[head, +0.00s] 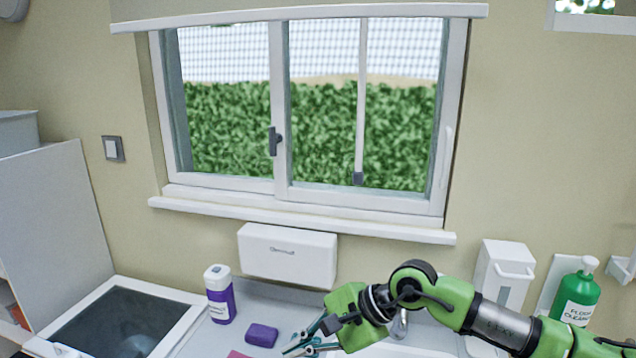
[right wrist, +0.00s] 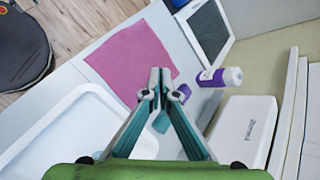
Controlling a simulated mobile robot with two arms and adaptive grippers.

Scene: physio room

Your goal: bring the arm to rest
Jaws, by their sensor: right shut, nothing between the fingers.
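My right arm comes in from the lower right in the head view, and its green gripper (head: 318,338) hangs over the counter below the window. In the right wrist view the fingertips of the right gripper (right wrist: 160,80) are together, with nothing between them. Beyond the fingertips lie a pink cloth (right wrist: 133,48) and a purple block (right wrist: 183,93). The purple block (head: 262,335) also shows in the head view, left of the gripper. My left gripper is not in either view.
A white bottle with a purple label (head: 220,294) stands on the counter, left of a white dispenser box (head: 288,254). A sink (right wrist: 75,125) lies below the right gripper. A green bottle (head: 579,294) and a white wall dispenser (head: 503,275) are at the right. A window (head: 310,110) is behind.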

